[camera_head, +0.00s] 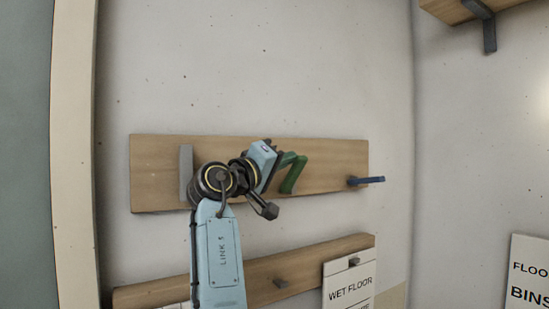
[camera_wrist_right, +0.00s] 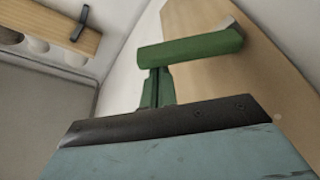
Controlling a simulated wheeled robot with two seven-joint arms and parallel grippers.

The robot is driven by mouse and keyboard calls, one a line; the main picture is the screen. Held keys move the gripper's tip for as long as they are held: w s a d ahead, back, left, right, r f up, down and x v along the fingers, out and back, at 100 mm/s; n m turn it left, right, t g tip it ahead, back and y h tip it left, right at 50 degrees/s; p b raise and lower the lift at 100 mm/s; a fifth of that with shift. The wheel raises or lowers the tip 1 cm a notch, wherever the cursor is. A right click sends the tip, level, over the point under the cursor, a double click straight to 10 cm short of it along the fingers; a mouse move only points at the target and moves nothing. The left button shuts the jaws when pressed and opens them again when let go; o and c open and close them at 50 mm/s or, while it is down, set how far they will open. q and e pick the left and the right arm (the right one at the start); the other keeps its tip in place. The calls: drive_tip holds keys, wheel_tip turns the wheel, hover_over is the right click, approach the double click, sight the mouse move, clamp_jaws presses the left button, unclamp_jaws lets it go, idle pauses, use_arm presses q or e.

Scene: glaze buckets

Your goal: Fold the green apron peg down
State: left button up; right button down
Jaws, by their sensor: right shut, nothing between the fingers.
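The green apron peg (camera_head: 293,175) is on the upper wooden board (camera_head: 330,160) on the wall, right of the board's middle. It shows as a bent green shape, partly hidden by my right gripper (camera_head: 268,158). My right gripper is shut and empty, close to the left side of the peg; I cannot tell whether they touch. My left gripper is not in view.
A grey peg (camera_head: 186,172) lies upright along the board at the left. A blue peg (camera_head: 366,181) sticks out at the right end. A lower board (camera_head: 300,262) carries a dark peg (camera_head: 281,283) and a hanging "WET FLOOR" sign (camera_head: 348,290). A bracketed shelf (camera_head: 455,10) is at upper right.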

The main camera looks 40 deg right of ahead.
sight(293, 174)
drive_tip(key=shift+w+d, duration=0.15)
drive_tip(key=shift+d, duration=0.05)
idle(0.3)
drive_tip(key=s+f+m+g+b, duration=0.1)
drive_tip(key=m+b, duration=0.1)
drive_tip(key=s+f+m+g+h+b, duration=0.1)
drive_tip(key=m+b, duration=0.1)
drive_tip(key=b, duration=0.1)
drive_tip(key=s+f+m+b, duration=0.1)
drive_tip(key=m+b, duration=0.2)
drive_tip(key=shift+a+g, duration=0.2)
drive_tip(key=shift+g, duration=0.2)
drive_tip(key=shift+s+f+m+g+h+b, duration=0.1)
drive_tip(key=shift+f+m+g+h+b, duration=0.25)
drive_tip(key=shift+m+b, duration=0.35)
drive_tip(key=shift+s+f+m+b, duration=0.25)
drive_tip(key=shift+f+m+b, duration=0.05)
drive_tip(key=shift+b, duration=0.1)
drive_tip(key=shift+a+f, duration=0.1)
